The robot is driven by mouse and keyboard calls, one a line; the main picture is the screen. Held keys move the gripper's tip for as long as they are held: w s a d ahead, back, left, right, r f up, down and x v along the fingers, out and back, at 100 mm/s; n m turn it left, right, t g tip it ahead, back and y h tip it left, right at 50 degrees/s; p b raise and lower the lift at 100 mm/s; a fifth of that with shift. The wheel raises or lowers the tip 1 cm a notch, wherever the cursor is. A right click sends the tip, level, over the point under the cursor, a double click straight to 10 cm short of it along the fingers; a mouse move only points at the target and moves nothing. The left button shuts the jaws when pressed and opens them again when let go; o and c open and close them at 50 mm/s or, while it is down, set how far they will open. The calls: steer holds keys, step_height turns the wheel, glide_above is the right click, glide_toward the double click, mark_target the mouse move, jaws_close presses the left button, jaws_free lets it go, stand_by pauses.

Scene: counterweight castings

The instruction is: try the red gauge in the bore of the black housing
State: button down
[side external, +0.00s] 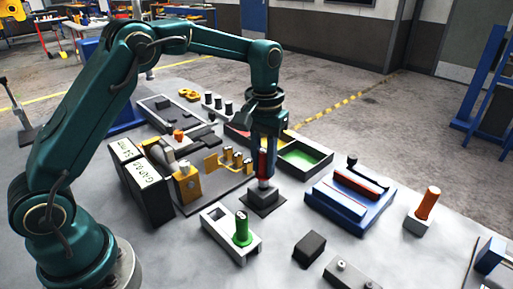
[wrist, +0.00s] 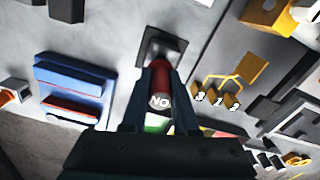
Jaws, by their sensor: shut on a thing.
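The red gauge (side external: 262,164) is upright between the fingers of my gripper (side external: 266,162), which is shut on it. In the wrist view the gauge (wrist: 160,84) shows its end marked "NO" between the fingers (wrist: 159,72). The black housing (side external: 266,203) stands on the table directly below; it also shows in the wrist view (wrist: 174,45), beyond the gauge. The gauge's grey lower end is at or just over the housing's top. The bore is hidden, so I cannot tell whether the tip is inside it.
A grey stand with a green gauge (side external: 242,232) is in front. A blue fixture (side external: 345,205) is to the right, and a black block (side external: 309,249) lies nearer the front. Yellow brackets (side external: 228,163) stand close left. A green-lined tray (side external: 303,157) is behind right.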

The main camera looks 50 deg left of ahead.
mark_target(265, 150)
steer(key=shift+d+f, duration=0.1)
steer(key=shift+f, duration=0.55)
stand_by(1.8)
steer(key=shift+r, duration=0.2)
steer(key=shift+r, duration=0.4)
steer(key=shift+r, duration=0.1)
steer(key=shift+r, duration=2.45)
steer(key=shift+w, duration=0.1)
